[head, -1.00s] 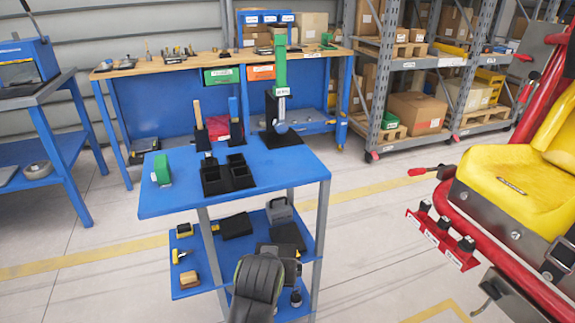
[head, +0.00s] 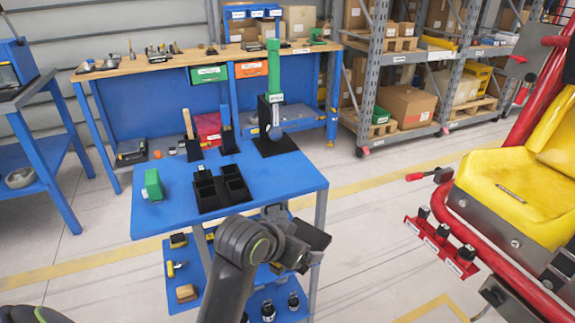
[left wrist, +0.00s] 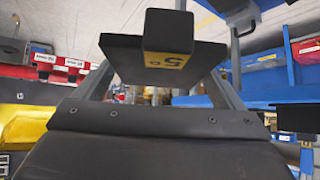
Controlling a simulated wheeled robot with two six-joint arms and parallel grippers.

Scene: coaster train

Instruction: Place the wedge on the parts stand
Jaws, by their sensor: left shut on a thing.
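The wedge (head: 313,234) is a dark slab held in my left gripper (head: 297,253). In the left wrist view the wedge (left wrist: 118,55) shows a black block end with a yellow "5" label, between the two fingers of my left gripper (left wrist: 160,92), which is shut on it. The blue two-level stand (head: 285,185), likely the parts stand, is in the middle of the head view. The wedge is in front of and below its top's front right corner, apart from the top as far as I can see. My right gripper is not in view.
On the blue top are a black tray with pockets (head: 222,190), a green item (head: 153,185) and a tall green-handled device (head: 273,100). Small parts, such as a tan block (head: 186,293), lie on the lower shelf. A red frame with a yellow seat (head: 510,185) stands right.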

